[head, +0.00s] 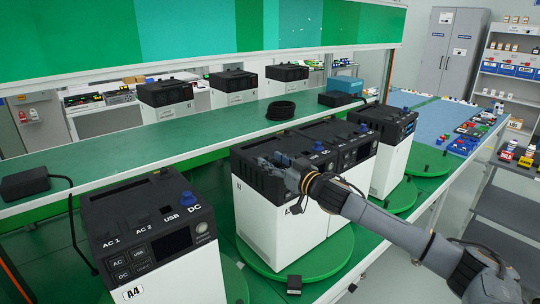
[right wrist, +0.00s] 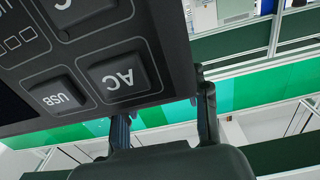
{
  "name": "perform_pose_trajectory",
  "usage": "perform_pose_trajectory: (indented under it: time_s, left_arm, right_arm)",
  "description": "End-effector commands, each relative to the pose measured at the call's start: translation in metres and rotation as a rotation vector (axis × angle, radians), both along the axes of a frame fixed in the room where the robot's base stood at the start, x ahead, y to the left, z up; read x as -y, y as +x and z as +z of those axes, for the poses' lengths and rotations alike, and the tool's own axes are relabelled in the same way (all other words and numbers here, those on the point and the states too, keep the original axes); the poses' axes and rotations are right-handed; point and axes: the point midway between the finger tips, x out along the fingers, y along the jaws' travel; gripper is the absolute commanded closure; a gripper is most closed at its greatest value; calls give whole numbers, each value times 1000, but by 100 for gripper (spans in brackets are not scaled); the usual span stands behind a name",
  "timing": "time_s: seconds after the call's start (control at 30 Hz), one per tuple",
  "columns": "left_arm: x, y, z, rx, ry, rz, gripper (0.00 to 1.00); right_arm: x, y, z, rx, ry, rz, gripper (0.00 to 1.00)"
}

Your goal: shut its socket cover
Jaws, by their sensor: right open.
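My right gripper (head: 276,168) is open at the top of the near middle power unit (head: 262,215), a white box with a dark top. It hides part of that top. In the right wrist view the open fingers (right wrist: 163,112) are at the edge of a dark panel, with nothing seen between them. The panel fills the upper left, upside down. It carries a raised AC cover (right wrist: 122,78) and a USB cover (right wrist: 60,97); another cover is cut off at the top. I cannot tell whether these are fully shut. My left gripper is not in view.
Unit A4 (head: 165,240) stands at the front left, with AC, USB and DC labels. Another unit (head: 385,150) stands farther right. Green turntables (head: 325,262) lie beneath. A black cable coil (head: 281,110) and blue box (head: 345,85) sit on the green shelf behind.

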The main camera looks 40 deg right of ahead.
Motion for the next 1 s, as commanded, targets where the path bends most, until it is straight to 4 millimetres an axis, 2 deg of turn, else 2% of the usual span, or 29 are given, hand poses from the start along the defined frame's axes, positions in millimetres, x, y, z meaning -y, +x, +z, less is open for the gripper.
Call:
perform_pose_trajectory:
  time_s: [0.2,0.53,0.7,0.77,1.0]
  left_arm:
    - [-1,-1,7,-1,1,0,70]
    - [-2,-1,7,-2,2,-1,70]
    - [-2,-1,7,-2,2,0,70]
    - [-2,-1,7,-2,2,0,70]
    - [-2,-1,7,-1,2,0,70]
  right_arm:
    - [-2,14,2,2,-2,2,55]
    - [-2,15,0,0,-3,2,55]
    - [-2,15,0,0,-3,2,89]
    - [-2,15,0,0,-3,2,100]
    - [-2,15,0,0,-2,2,100]
